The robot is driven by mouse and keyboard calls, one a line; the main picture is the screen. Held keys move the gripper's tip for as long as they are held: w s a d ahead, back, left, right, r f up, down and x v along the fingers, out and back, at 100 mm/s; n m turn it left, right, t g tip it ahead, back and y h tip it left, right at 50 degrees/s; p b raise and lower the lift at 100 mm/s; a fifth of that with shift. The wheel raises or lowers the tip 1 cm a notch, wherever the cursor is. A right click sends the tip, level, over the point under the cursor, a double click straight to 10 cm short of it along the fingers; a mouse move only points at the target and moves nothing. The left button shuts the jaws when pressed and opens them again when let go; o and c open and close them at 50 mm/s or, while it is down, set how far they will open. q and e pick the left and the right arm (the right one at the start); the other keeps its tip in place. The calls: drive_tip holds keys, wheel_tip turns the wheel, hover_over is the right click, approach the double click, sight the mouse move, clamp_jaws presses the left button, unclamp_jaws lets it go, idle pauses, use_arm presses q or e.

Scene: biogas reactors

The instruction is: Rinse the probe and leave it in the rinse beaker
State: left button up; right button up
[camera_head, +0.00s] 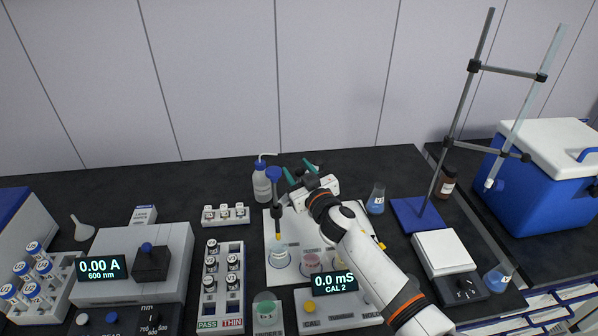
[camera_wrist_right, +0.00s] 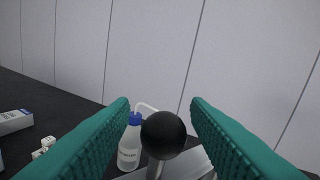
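The probe (camera_head: 277,212) has a blue top, a dark body and a yellow lower end. It stands upright on the white station board (camera_head: 270,228), its lower end at or just above a clear beaker (camera_head: 280,257). A beaker with pink contents (camera_head: 311,263) stands to its right. I cannot read which is the rinse beaker. My right gripper (camera_head: 300,173) is open behind and right of the probe's top. In the wrist view a black ball on a metal post (camera_wrist_right: 163,135) shows between its teal fingers, with no visible grip. My left gripper is not in view.
A wash bottle (camera_head: 262,184) stands behind the probe. A meter (camera_head: 336,284) reads 0.0 mS, CAL 2. A green-tinted beaker (camera_head: 267,310) is in front. A vial rack (camera_head: 221,285) is to the left; a flask (camera_head: 376,199) and clamp stand (camera_head: 417,214) are to the right.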

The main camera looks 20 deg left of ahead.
drive_tip(key=shift+d, duration=0.15)
drive_tip(key=shift+s+d, duration=0.2)
drive_tip(key=v, duration=1.1)
drive_tip(key=shift+s, duration=0.2)
